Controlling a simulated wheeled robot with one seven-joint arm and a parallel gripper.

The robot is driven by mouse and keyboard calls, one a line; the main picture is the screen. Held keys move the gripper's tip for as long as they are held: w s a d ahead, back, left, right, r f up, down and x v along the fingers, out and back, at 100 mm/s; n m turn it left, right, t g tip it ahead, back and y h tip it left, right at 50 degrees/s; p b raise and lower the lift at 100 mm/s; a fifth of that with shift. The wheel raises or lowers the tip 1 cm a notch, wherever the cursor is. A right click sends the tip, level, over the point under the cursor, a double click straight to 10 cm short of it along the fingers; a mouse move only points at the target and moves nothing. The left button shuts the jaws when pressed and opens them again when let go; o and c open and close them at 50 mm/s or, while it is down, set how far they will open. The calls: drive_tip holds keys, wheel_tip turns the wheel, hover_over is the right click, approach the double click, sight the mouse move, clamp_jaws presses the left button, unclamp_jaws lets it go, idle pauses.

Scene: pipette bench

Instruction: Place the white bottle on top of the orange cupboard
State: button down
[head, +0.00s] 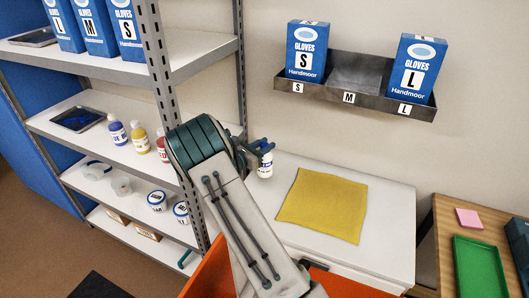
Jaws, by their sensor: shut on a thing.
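The white bottle (265,168) has a blue-marked label and is upright in the head view, just right of my arm's wrist. My gripper (263,147) is shut on its upper part; my wrist hides part of the gripper. The bottle overlaps the back left corner of a white top (392,220); I cannot tell whether it touches it. Orange panels (343,285) show below the front edge of this white top and at the lower left, consistent with the orange cupboard. My arm covers part of them.
A yellow cloth (322,203) lies on the white top, right of the bottle. A metal shelf rack (165,85) with bottles and tubs stands close left of my arm. A wall tray (355,75) holds glove boxes. A wooden table (448,245) with a green tray is at right.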

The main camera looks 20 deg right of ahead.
sight(265, 159)
drive_tip(key=shift+f+p, duration=0.3)
drive_tip(key=shift+f, duration=1.3)
drive_tip(key=shift+f, duration=0.2)
drive_tip(key=c, duration=1.1)
unclamp_jaws()
drive_tip(key=shift+c, duration=0.2)
drive_tip(key=shift+r, duration=0.1)
